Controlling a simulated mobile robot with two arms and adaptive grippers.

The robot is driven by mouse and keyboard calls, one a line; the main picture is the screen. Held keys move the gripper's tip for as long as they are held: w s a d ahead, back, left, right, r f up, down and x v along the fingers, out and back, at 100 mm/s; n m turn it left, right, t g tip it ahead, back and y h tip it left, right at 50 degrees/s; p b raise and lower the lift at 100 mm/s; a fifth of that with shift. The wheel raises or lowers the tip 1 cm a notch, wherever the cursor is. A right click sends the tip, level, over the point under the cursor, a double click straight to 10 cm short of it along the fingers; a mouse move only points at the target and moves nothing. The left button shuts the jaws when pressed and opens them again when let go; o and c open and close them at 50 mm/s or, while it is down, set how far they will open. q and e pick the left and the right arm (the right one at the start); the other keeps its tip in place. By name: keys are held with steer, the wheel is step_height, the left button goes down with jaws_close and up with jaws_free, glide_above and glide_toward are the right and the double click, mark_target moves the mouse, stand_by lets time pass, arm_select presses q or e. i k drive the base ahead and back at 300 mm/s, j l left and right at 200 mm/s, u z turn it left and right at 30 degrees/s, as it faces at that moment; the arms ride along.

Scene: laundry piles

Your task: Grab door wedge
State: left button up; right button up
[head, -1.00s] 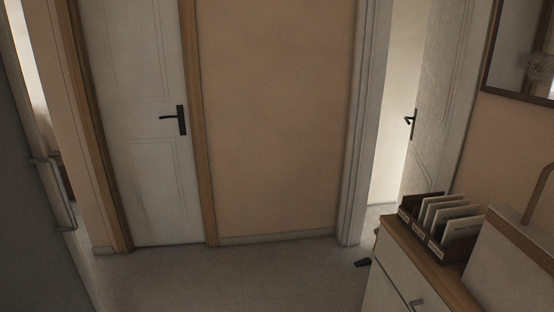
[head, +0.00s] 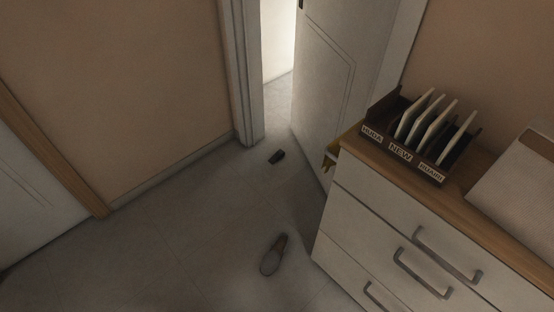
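Neither of my grippers shows in the head view.
A brown shoe (head: 273,254) lies on the floor nearer to me. A white dresser (head: 350,218) with a wooden top stands at right, bearing a dark letter rack (head: 405,150). Something yellow (head: 331,160) hangs beside the dresser. The tiled floor (head: 170,235) at left is clear.

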mark_target(279, 154)
steer(key=i+j, duration=0.2)
steer(key=i+j+u, duration=0.6)
steer(key=u, duration=0.15)
steer(key=i+j+u, duration=0.1)
steer(key=i+u, duration=0.3)
steer(key=i+z, duration=0.2)
steer(key=i, duration=0.2)
steer(key=i+j+z, duration=0.25)
steer(key=i, duration=0.2)
steer(key=l, duration=0.1)
